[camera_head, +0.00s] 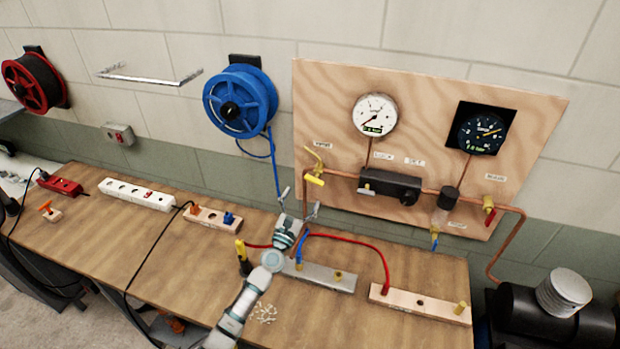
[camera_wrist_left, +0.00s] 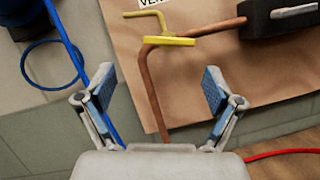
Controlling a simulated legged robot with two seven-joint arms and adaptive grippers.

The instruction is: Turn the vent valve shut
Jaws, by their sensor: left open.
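The vent valve (camera_head: 315,180) is at the left end of the copper piping on the plywood board, with a yellow lever and a bent yellow spout above it. In the left wrist view the yellow lever (camera_wrist_left: 169,41) lies nearly level across the top of the vertical copper pipe, under a partly cut-off label. My left gripper (camera_head: 298,203) is open and empty, just below the valve. In the left wrist view its fingers (camera_wrist_left: 160,90) stand apart with the copper pipe between them in the picture; the lever is beyond the fingertips. My right gripper is out of view.
The plywood board (camera_head: 540,120) carries two gauges, a dark regulator (camera_head: 390,186) and a red-handled valve (camera_head: 489,215). A blue hose reel (camera_head: 240,101) hangs left of the board. Metal blocks, a red hose (camera_head: 350,240) and power strips lie on the wooden bench (camera_head: 180,260).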

